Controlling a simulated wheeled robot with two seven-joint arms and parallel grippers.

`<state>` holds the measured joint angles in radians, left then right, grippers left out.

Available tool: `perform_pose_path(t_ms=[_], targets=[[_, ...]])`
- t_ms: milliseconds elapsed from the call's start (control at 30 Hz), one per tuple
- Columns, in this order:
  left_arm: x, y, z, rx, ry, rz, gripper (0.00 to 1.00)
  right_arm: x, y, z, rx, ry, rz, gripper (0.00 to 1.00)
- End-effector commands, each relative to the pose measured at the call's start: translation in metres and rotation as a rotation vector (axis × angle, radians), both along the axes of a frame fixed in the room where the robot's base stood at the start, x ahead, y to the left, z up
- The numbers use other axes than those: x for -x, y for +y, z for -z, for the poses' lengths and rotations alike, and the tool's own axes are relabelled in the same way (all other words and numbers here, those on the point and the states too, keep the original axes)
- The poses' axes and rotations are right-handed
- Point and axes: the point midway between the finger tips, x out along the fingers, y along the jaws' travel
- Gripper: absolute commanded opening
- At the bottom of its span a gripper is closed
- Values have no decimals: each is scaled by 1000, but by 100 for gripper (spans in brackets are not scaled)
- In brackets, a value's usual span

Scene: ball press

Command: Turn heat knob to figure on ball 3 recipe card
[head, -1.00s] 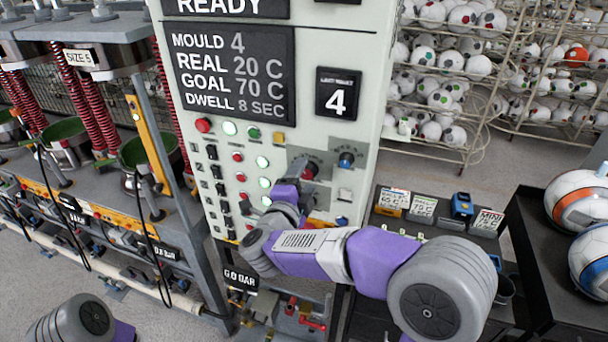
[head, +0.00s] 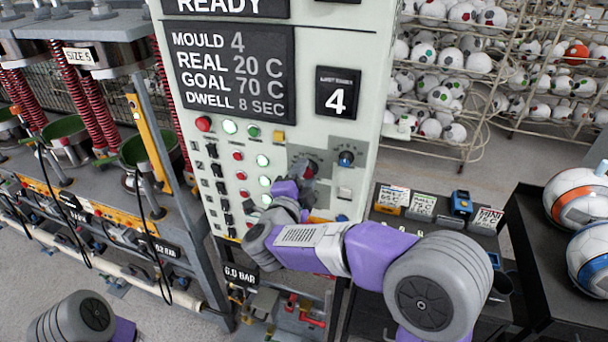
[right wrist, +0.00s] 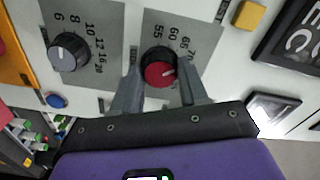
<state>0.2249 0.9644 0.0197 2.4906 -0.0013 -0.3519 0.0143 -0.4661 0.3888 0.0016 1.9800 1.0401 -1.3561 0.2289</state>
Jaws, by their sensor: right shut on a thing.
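The red heat knob (right wrist: 160,71) sits on a grey plate with a scale of figures, 55 and 60 among them, in the right wrist view. My right gripper (right wrist: 160,88) has a finger on each side of it and is shut on it. In the head view the gripper (head: 306,180) partly hides the knob (head: 309,167). The screen (head: 236,75) reads mould 4, real 20 C, goal 70 C, dwell 8 sec. Recipe cards (head: 424,206) stand on a dark cart at right; their small print is hard to read. My left gripper is out of view.
A second knob (right wrist: 68,52) with a scale from 6 to 20 is beside the heat knob. Buttons and switches (head: 238,156) fill the panel's left side. A plaque shows 4 (head: 338,98). A dark stand with large balls (head: 580,195) is at far right.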

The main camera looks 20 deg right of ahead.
Motion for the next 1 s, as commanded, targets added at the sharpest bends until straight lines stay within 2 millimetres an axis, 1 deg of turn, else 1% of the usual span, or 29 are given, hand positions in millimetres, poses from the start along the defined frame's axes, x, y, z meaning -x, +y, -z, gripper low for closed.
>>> perform_pose_path(t_ms=[33, 100, 300, 633, 667, 700, 800, 1000], targets=[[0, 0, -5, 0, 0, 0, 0, 0, 1, -2, 46, 32, -1, 13], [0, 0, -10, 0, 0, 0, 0, 0, 1, -2, 115, 78, -1, 13], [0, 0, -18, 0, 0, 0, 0, 0, 1, -1, 244, 167, -1, 13], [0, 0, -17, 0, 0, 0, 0, 0, 1, 0, 259, 176, -2, 13], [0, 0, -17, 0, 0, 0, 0, 0, 1, 0, 259, 176, -1, 48], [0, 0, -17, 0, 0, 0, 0, 0, 1, 0, 258, 175, -1, 54], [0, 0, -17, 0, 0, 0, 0, 0, 1, 0, 258, 175, -1, 68], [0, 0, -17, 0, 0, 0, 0, 0, 0, 0, 257, 174, -1, 68]])
